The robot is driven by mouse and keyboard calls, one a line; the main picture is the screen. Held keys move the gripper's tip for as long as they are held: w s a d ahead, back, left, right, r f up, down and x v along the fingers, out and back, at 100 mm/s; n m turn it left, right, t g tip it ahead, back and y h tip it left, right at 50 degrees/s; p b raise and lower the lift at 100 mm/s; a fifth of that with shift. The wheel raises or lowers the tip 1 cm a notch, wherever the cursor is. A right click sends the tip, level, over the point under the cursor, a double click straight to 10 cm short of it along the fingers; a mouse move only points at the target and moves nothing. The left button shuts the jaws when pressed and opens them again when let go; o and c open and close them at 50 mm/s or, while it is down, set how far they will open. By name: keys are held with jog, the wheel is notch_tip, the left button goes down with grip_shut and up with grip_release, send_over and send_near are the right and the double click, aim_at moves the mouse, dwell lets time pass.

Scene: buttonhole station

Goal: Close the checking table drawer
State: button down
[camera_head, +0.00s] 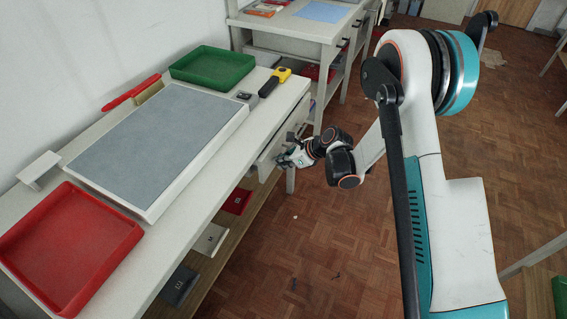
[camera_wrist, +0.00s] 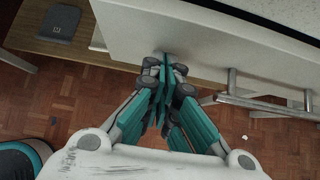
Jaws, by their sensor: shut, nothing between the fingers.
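The checking table (camera_head: 225,150) is a long pale table at the left of the head view. Its drawer (camera_head: 268,153) has a pale front below the tabletop's right edge; how far it stands out is hard to tell, as my arm partly covers it. In the wrist view the drawer front (camera_wrist: 215,55) spans the top, with a metal bar handle (camera_wrist: 268,104) to the right. My gripper (camera_head: 282,161) is shut and empty at the drawer front. In the wrist view its fingertips (camera_wrist: 164,72) are at the front's lower edge, left of the handle; touching cannot be told.
On the tabletop are a red tray (camera_head: 110,240), a grey mat board (camera_head: 160,140), a green tray (camera_head: 212,62) and a yellow-black tool (camera_head: 275,80). Several flat items, one dark grey (camera_head: 178,285), lie on the wooden lower shelf. Another table (camera_head: 300,25) stands behind. Parquet floor is open right of the table.

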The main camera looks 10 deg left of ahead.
aim_at(272, 156)
jog(key=a, duration=0.1)
jog(key=w+a, duration=0.1)
jog(key=a, duration=0.2)
jog(key=shift+w+a, duration=0.2)
jog(key=shift+w, duration=0.1)
jog(key=shift+r, duration=0.1)
jog(key=shift+a, duration=0.1)
